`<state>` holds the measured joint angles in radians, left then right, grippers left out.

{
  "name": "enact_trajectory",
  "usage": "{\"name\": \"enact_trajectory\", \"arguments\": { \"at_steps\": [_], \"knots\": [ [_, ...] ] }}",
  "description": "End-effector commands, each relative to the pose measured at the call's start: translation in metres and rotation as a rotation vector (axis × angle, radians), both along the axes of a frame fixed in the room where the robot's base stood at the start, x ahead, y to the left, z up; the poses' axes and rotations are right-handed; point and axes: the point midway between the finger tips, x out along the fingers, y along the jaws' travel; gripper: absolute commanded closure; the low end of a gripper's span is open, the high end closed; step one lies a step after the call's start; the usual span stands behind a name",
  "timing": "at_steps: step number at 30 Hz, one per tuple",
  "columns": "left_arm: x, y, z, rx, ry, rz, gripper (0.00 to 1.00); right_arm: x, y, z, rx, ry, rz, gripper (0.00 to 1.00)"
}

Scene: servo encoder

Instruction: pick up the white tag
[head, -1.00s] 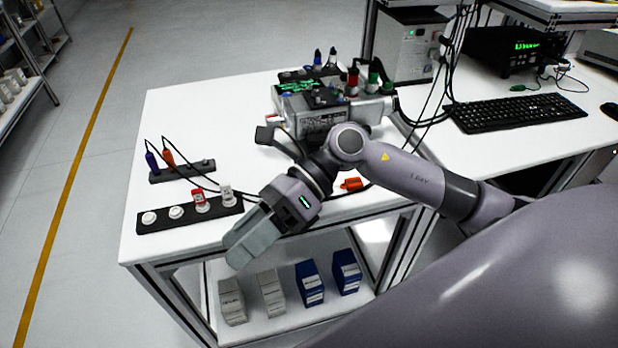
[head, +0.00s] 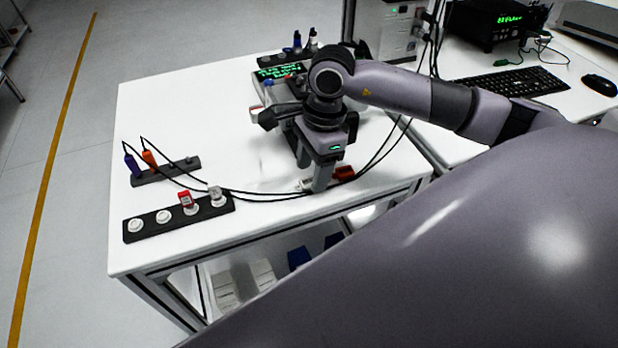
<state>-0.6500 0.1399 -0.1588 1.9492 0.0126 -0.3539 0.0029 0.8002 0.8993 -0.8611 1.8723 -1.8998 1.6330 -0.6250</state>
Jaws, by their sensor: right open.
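A white tag (head: 215,194) stands upright on the right end of a black strip (head: 150,226) with round white seats, beside a red tag (head: 186,199). Another small white piece (head: 305,184) lies on the table right at my right gripper's fingertips, partly hidden by them; I cannot tell exactly what it is. My right gripper (head: 321,186) points down near the table's front edge, open, with its fingers seen nearly edge-on. It is well to the right of the black strip. A red-orange piece (head: 345,173) lies just right of the fingers. My left gripper is not in view.
A second black strip (head: 165,172) holds purple and orange plugs with black cables running across the table to the right. A device with a green display (head: 280,71) is behind my arm. The left middle of the white table (head: 190,110) is clear.

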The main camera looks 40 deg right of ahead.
Motion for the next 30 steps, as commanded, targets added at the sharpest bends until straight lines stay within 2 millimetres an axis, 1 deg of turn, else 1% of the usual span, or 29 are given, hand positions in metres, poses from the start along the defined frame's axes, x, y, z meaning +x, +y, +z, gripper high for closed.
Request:
{"name": "enact_trajectory", "arguments": {
  "at_steps": [1, 4, 11, 14, 15, 16, 17, 26, 30],
  "knots": [
    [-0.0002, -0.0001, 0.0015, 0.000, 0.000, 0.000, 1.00, -0.0003, 0.0023, -0.0063, 0.002, 0.002, 0.001, 0.43],
    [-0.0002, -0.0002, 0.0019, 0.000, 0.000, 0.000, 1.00, 0.0000, 0.0031, -0.0136, 0.002, 0.001, 0.002, 0.43],
    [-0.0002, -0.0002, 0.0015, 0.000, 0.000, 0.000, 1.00, 0.0005, 0.0034, -0.0150, 0.002, -0.001, 0.002, 0.43],
    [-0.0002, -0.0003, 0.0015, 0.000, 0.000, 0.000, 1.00, 0.0005, 0.0034, -0.0149, 0.002, -0.001, 0.002, 0.72],
    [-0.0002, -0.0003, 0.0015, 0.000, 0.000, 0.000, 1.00, 0.0005, 0.0034, -0.0148, 0.003, -0.001, 0.002, 0.85],
    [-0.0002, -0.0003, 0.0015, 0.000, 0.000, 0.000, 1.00, 0.0005, 0.0034, -0.0148, 0.003, -0.001, 0.002, 0.95],
    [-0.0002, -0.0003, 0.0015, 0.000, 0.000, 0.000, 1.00, 0.0005, 0.0034, -0.0148, 0.003, -0.001, 0.002, 1.00],
    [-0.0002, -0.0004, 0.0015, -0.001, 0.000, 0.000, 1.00, 0.0006, 0.0034, -0.0138, 0.003, -0.002, 0.002, 1.00],
    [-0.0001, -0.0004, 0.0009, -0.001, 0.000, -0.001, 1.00, 0.0012, 0.0033, -0.0074, 0.002, -0.004, 0.001, 1.00]
  ]
}}
